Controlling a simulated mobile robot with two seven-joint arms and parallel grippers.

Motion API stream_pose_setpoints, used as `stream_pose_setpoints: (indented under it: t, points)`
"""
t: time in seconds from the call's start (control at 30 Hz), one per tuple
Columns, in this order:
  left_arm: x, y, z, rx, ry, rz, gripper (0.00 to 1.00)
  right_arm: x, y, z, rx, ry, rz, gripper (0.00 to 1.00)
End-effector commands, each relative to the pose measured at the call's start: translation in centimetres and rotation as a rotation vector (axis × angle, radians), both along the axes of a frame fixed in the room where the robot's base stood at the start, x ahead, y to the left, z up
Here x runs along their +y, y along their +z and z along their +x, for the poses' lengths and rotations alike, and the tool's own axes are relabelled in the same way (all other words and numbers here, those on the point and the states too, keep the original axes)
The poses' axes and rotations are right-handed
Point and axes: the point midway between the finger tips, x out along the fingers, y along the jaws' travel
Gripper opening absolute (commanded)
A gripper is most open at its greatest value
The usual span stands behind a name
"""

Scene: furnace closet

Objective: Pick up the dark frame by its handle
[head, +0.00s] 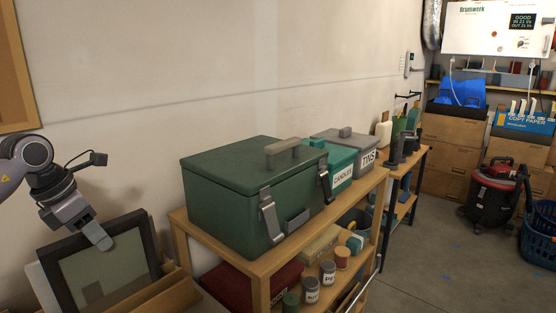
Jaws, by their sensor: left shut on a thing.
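The dark frame (118,270) is at the lower left. It has a black border around a grey-green panel and leans tilted in a light wooden rack. My left gripper (98,236) comes down from the left and is shut on the frame at its top edge. The fingers overlap the upper border and the panel. I cannot make out a separate handle on the frame, as the gripper covers that part. The frame's lower part is cut off by the picture's edge. My right gripper is not in view.
A wooden shelf unit (262,285) stands just right of the frame. It holds a green metal box (232,200), a teal candle box (341,165), a grey tins box (349,139) and jars below. The wall is close behind. Open floor (430,255) lies right, before a red-black vacuum (492,192).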

Motion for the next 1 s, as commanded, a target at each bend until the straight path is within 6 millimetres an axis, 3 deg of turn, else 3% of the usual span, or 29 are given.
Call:
stream_pose_setpoints:
  t: [0.03,0.3,1.0]
  points:
    - [0.0,1.0,0.1,-0.005,0.001,-0.002,0.0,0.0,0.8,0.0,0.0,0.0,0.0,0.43]
    - [0.0,2.8,0.1,-0.005,0.001,-0.002,0.0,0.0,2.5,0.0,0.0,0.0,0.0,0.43]
    - [0.0,6.0,0.1,-0.006,0.001,-0.002,0.0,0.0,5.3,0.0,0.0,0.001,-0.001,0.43]
